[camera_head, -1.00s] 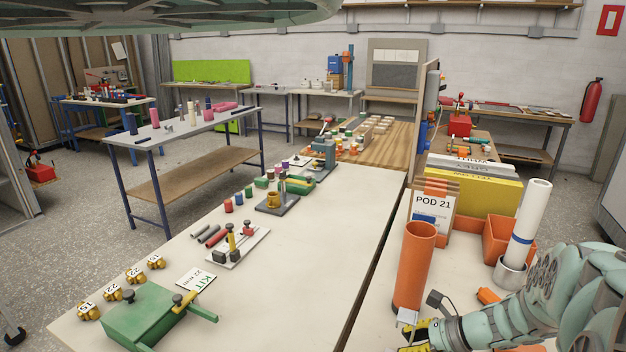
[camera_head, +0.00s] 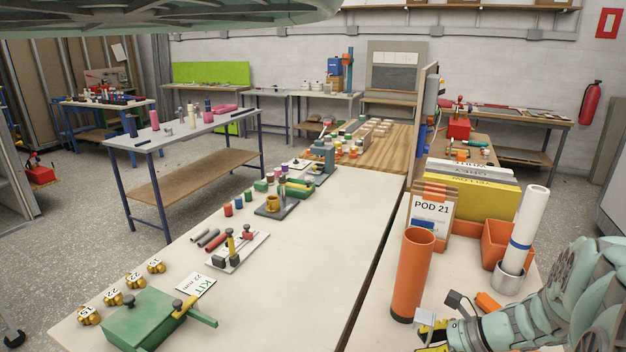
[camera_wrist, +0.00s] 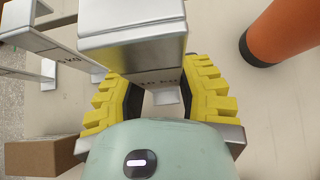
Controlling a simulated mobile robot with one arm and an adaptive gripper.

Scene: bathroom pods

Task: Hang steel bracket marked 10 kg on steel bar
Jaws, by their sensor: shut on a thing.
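My gripper (camera_wrist: 160,98) has its yellow fingers on both sides of a steel bracket (camera_wrist: 132,22) and is shut on it. A label on the bracket between the fingers appears to read 10 kg, though it is small and partly shaded. In the head view my gripper (camera_head: 432,338) is at the lower right, beside the orange tube, with its fingers partly cut off by the frame edge. Another steel bracket (camera_wrist: 35,38) with a partly hidden kg marking is to the left in the wrist view. I cannot make out the steel bar for certain.
An orange tube (camera_head: 411,275) stands close by; it also shows in the wrist view (camera_wrist: 285,30). A brown block (camera_wrist: 42,155) lies at the lower left. Behind are a POD 21 box (camera_head: 431,215), an orange bin (camera_head: 500,245) and a white roll (camera_head: 527,225).

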